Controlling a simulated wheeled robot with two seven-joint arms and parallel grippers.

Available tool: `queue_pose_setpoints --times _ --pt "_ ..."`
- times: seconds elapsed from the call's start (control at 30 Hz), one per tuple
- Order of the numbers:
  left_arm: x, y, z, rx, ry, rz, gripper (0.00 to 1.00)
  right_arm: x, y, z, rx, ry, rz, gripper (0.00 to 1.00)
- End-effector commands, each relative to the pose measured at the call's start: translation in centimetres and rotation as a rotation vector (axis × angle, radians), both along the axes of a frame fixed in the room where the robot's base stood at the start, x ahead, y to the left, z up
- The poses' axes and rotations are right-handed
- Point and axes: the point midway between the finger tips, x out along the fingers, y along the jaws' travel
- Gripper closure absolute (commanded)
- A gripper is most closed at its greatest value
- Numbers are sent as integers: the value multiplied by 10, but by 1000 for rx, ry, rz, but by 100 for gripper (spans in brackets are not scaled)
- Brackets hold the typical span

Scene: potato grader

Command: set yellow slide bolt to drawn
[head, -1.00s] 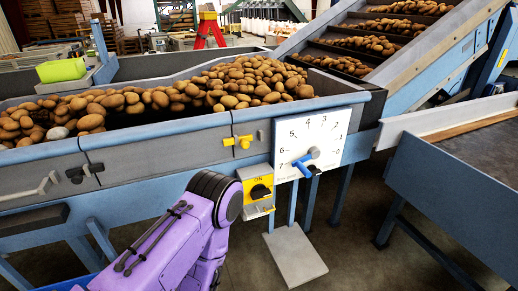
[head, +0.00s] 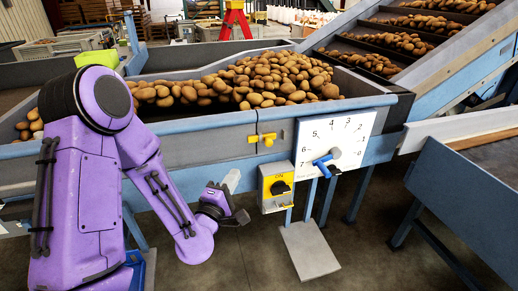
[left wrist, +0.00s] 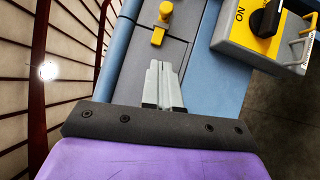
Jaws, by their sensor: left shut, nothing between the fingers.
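The yellow slide bolt (head: 265,139) is on the grey side panel of the potato hopper, by a vertical seam. It also shows at the top of the left wrist view (left wrist: 161,20), with its knob and bar visible. My left gripper (head: 231,179) is below and left of the bolt in the head view, in front of the hopper's blue frame. In the left wrist view its fingers (left wrist: 163,70) are together, with nothing between them, pointing toward the bolt. A visible gap separates the fingertips from the bolt. My right gripper is in neither view.
A yellow switch box (head: 275,187) with a black knob sits right of the gripper. Beside it is a white dial plate (head: 335,140) with a blue pointer. Potatoes (head: 260,82) fill the hopper behind. A grey plate (head: 309,250) stands low at the front.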

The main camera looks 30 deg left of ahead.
Motion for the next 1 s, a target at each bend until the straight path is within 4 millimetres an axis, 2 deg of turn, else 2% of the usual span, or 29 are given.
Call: queue_pose_setpoints --times 0.27,0.37,0.73,0.9,1.0 --pt "7 1 -1 7 2 -1 100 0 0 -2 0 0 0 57" --pt "22 5 1 7 0 0 100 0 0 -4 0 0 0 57" --pt "99 23 13 9 6 2 100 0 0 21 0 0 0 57" --pt "121 6 16 9 7 -1 100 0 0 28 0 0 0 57" --pt "128 2 16 8 7 -1 100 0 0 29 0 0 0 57"
